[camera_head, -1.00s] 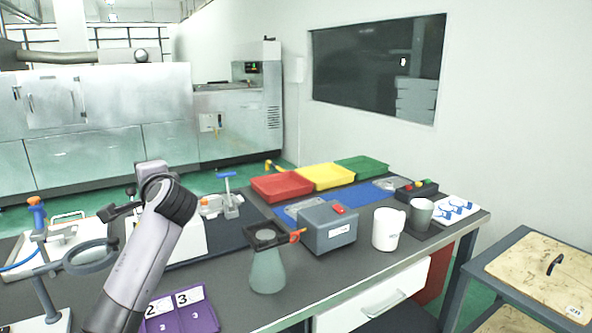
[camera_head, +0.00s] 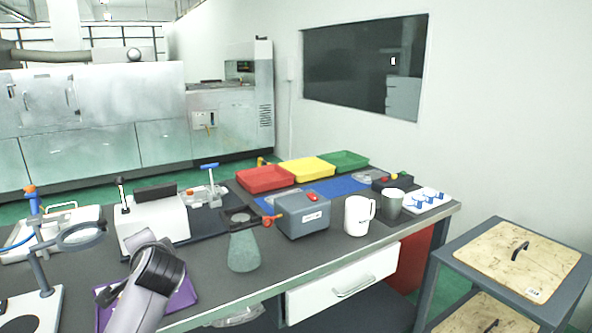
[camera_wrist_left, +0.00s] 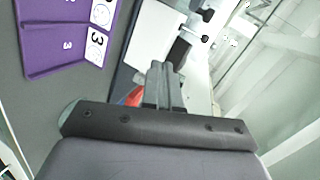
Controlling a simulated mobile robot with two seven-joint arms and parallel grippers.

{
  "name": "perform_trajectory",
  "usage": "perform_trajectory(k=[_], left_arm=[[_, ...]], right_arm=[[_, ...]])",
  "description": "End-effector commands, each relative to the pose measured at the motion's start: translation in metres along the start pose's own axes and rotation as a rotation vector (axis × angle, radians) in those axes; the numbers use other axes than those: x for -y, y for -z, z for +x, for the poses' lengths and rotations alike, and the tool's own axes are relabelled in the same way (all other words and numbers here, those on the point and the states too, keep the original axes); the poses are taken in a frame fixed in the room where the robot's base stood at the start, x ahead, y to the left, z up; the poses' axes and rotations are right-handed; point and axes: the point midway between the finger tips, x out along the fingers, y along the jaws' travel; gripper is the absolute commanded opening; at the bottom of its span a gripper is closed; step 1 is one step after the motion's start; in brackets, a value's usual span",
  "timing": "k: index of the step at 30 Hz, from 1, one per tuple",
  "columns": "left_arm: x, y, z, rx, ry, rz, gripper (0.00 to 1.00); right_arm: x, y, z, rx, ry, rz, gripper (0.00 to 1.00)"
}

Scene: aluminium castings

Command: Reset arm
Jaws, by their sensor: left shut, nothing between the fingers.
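My left arm (camera_head: 150,283) comes in from the bottom of the head view, over the front left of the bench, in front of a purple tray (camera_head: 182,300). My left gripper (camera_wrist_left: 163,70) shows in the left wrist view with its two fingers together, shut and empty. Its fingertips are not clear in the head view. The purple tray also shows in the left wrist view (camera_wrist_left: 40,62), at the upper left, apart from the fingers. My right gripper is in neither view.
A magnifier stand (camera_head: 45,276) is left of my arm, and a white device (camera_head: 155,219) is behind it. A flask (camera_head: 243,252), a grey box (camera_head: 303,222) and a white mug (camera_head: 357,216) stand to the right. Red (camera_head: 265,180) and yellow (camera_head: 306,170) trays lie farther back.

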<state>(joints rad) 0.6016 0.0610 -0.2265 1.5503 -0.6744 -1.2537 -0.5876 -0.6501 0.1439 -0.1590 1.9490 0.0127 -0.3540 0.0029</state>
Motion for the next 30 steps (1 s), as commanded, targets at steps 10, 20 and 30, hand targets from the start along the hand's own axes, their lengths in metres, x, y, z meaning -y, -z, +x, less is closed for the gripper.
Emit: perform_trajectory(k=[10, 20, 30], left_arm=[[-0.150, -0.087, -0.056, 0.035, -0.362, -0.253, 0.00], [-0.239, -0.168, -0.152, 0.148, -0.682, -0.466, 0.00], [-0.271, -0.223, -0.248, 0.282, -0.919, -0.609, 0.00]], right_arm=[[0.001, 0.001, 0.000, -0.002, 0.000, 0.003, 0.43], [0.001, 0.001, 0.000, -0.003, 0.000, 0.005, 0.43], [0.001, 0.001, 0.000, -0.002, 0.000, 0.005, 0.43]])
